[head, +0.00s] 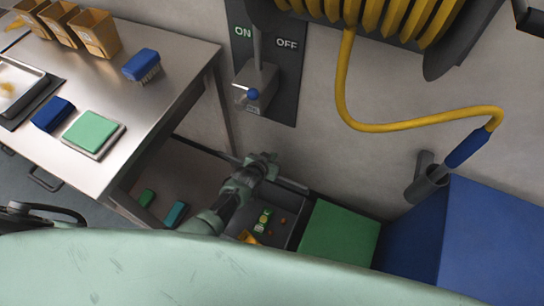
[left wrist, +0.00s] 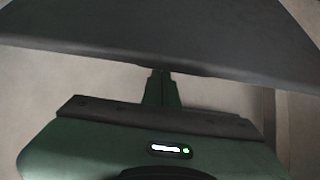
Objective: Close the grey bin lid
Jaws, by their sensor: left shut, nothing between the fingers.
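The grey bin (head: 292,212) stands on the floor against the wall, open, with small yellow, green and reddish things inside. Its grey lid (head: 293,185) appears raised at the wall side, seen nearly edge-on. My left gripper (head: 264,158) is shut and empty, at the lid's upper edge above the bin. In the left wrist view, a broad dark grey panel (left wrist: 165,40), which looks like the lid, spans the top. The shut fingers (left wrist: 161,88) reach its lower edge; I cannot tell whether they touch. My forearm hides part of the bin. My right gripper is out of view.
A closed green bin (head: 340,232) and a tall blue box (head: 490,235) stand to the right. A switch panel (head: 270,60) and a yellow hose (head: 390,126) are on the wall above.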

